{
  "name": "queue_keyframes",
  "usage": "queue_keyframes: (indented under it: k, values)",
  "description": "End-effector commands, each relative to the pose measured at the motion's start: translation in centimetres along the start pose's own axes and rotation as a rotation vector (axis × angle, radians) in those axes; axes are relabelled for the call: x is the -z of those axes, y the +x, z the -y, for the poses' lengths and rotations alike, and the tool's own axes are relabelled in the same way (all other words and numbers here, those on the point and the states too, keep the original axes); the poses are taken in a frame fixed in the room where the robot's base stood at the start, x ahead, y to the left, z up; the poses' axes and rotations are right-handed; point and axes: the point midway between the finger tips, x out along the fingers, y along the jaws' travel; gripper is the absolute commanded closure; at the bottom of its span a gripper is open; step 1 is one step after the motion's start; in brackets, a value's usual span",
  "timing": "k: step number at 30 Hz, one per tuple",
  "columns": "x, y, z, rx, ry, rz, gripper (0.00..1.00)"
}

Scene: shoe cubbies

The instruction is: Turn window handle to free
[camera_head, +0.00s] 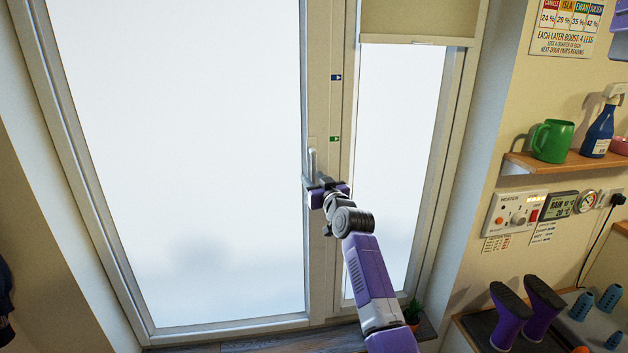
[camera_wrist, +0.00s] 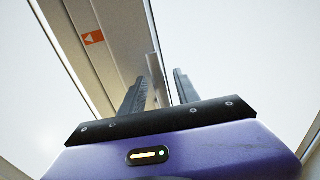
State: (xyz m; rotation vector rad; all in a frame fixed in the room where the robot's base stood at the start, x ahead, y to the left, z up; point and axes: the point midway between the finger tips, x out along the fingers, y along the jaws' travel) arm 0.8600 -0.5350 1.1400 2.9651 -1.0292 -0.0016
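The window handle (camera_head: 312,163) is a slim grey lever on the frame post between the two panes, standing about upright. My gripper (camera_head: 312,184) is at its lower part, in front of the post. In the wrist view my gripper (camera_wrist: 160,82) has its two dark fingers apart, with the handle (camera_wrist: 155,75) showing between them. A gap shows between the handle and the right finger; contact with the left finger is unclear. The handle's base is hidden behind my gripper. A blue marker (camera_head: 336,77) and a green marker (camera_head: 335,139) with arrows are on the post.
An orange arrow marker (camera_wrist: 93,38) shows in the wrist view. A wall shelf (camera_head: 565,165) holds a green mug (camera_head: 552,141) and spray bottle. A small plant (camera_head: 412,312) stands low near my arm.

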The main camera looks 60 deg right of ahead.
Motion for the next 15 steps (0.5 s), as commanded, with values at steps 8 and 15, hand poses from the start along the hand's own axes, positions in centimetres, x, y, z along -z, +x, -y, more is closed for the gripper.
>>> queue_keyframes:
  k: [8,15]
  values:
    - [0.0,-0.03,0.01,0.0,0.0,0.0,0.99]
    - [0.0,-0.03,0.0,0.0,0.0,0.0,1.0]
